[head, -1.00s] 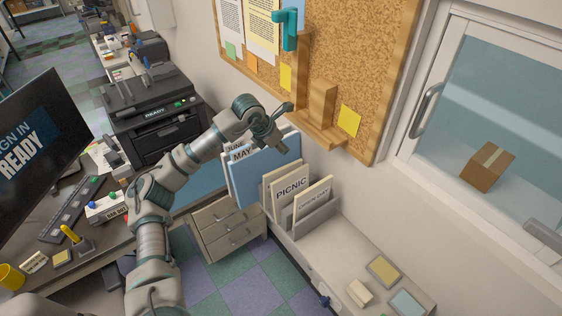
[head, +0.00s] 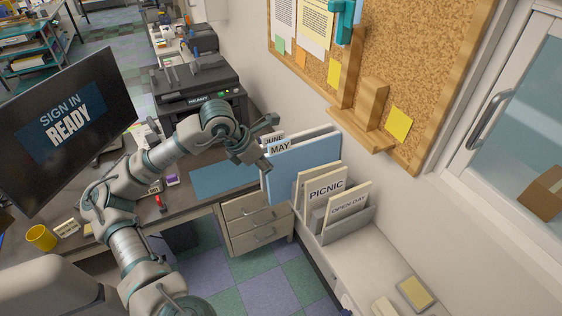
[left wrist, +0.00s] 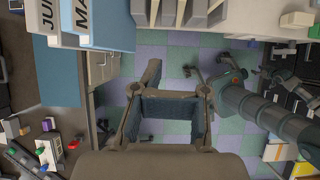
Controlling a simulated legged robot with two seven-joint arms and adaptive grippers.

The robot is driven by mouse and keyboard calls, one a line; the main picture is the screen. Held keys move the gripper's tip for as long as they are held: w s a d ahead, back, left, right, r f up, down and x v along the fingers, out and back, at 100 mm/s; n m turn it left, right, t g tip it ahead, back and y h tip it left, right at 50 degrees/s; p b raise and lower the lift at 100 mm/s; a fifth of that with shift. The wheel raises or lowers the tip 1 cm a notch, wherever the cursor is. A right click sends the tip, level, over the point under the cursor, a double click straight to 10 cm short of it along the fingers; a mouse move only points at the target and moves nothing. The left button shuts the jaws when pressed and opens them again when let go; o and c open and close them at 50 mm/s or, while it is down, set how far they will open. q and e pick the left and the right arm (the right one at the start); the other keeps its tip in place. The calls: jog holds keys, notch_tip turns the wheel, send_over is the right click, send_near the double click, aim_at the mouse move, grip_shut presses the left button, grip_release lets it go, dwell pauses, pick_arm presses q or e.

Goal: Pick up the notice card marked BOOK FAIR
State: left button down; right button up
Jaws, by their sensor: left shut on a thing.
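My left gripper (head: 256,152) is beside the left edge of the blue MAY folder (head: 305,172) in the head view, above the floor in front of the rack. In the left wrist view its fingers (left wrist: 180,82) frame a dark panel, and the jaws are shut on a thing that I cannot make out. The JUNE folder (head: 272,138) stands behind MAY. The PICNIC card (head: 325,190) and the OPEN DAY card (head: 348,207) stand upright in the grey rack (head: 355,228). No BOOK FAIR lettering is readable in either view. My right gripper is not in view.
A cork board (head: 400,75) with a wooden ledge (head: 362,137) is on the wall above the rack. A drawer unit (head: 255,217) stands below, next to a desk with a monitor (head: 68,128). A printer (head: 200,105) is behind. The low cabinet top (head: 370,270) is partly clear.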

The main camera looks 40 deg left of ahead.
pick_arm(q)
jog(key=shift+s+a, duration=0.3)
jog(key=shift+s, duration=0.35)
jog(key=shift+c, duration=1.9)
grip_release()
